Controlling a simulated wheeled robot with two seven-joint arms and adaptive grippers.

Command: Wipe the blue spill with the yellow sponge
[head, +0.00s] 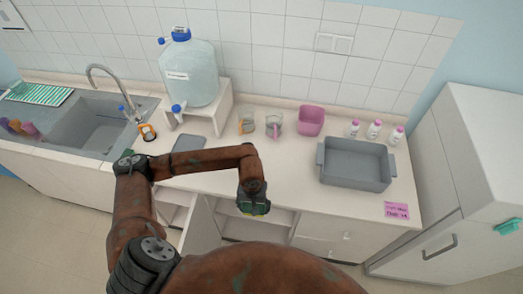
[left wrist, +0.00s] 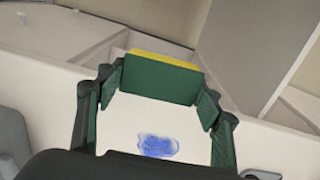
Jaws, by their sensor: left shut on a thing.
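The sponge (left wrist: 160,80) shows in the left wrist view as a dark green block with a yellow strip along its upper edge. My left gripper (left wrist: 157,92) is shut on it, one finger on each side. The blue spill (left wrist: 157,146) is a small smeared patch on the white countertop, below the sponge in the left wrist view and apart from it in the picture. In the head view my left gripper (head: 253,198) is at the counter's front edge, with a little of the sponge showing under it. The spill cannot be seen there. My right gripper is not in view.
A grey basin (head: 355,182), small white bottles (head: 374,131), a pink container (head: 311,119) and two beakers (head: 247,121) stand on the counter. A water jug (head: 190,75) sits on a white stand. The sink (head: 88,130) is at left. The counter's front middle is clear.

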